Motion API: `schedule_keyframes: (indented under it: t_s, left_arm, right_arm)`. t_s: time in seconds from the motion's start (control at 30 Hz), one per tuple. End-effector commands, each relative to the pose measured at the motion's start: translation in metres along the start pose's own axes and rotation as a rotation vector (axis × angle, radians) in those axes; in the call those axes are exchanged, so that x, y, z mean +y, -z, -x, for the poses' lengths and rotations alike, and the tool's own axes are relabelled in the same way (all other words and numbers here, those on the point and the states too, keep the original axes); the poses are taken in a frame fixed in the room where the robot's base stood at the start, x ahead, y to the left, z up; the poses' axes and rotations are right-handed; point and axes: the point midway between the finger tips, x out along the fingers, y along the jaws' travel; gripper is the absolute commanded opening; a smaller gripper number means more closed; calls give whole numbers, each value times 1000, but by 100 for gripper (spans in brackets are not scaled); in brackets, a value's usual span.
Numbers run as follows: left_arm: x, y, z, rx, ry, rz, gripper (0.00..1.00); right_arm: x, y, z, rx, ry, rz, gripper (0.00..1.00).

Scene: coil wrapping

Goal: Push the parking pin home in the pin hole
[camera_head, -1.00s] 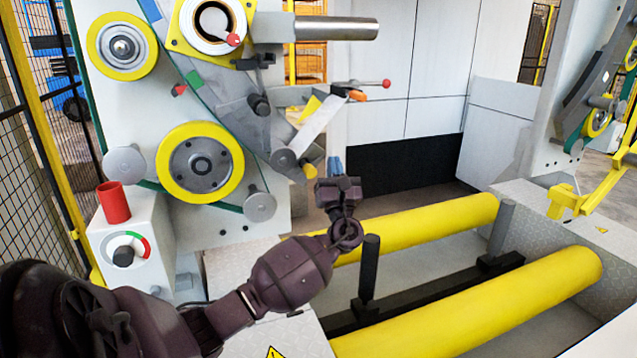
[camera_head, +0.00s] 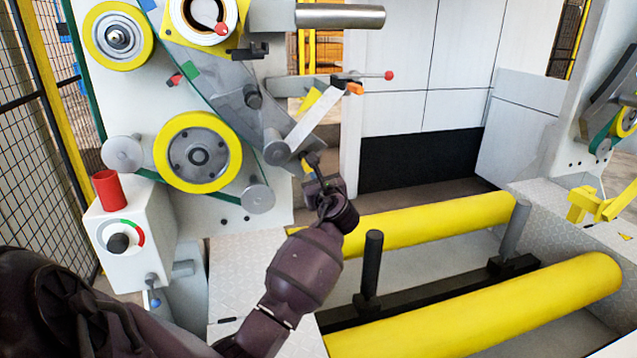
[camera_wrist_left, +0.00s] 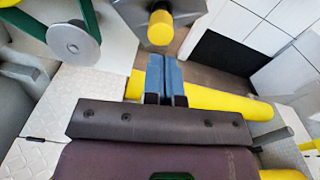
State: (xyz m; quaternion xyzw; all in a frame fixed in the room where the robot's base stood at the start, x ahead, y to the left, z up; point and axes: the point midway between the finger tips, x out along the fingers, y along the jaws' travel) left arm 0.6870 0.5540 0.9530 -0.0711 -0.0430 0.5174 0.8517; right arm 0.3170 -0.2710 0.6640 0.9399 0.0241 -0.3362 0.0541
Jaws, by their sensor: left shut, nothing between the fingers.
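A yellow round knob, which I take for the head of the parking pin, sits at the lower end of a grey arm on the machine. In the wrist view the pin's yellow head (camera_wrist_left: 161,27) faces me, just beyond the fingertips. In the head view only a sliver of the pin (camera_head: 306,167) shows beside my gripper. My left gripper (camera_head: 313,168) is at this arm end. Its blue fingers (camera_wrist_left: 165,62) are pressed together, empty, and point toward the knob; contact cannot be told. The pin hole is hidden. My right gripper is not in view.
A lever with a red ball (camera_head: 388,75) reaches out above right. A yellow-rimmed roller (camera_head: 198,152) and a grey roller (camera_head: 257,198) are to the left. A black post (camera_head: 371,262) and long yellow rollers (camera_head: 480,306) lie below right. A control box (camera_head: 135,230) stands left.

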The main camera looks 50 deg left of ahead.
Motion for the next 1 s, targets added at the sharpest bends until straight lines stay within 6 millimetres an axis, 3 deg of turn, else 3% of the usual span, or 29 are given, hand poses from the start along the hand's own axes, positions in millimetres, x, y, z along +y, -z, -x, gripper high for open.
schedule_keyframes:
  t_s: [0.43, 1.0]
  left_arm:
    - [0, 5, -44, 1, -1, -5, 0]
    - [0, 1, -51, -1, -1, 0, 0]
  right_arm:
    - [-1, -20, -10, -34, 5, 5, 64]
    - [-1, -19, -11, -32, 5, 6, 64]
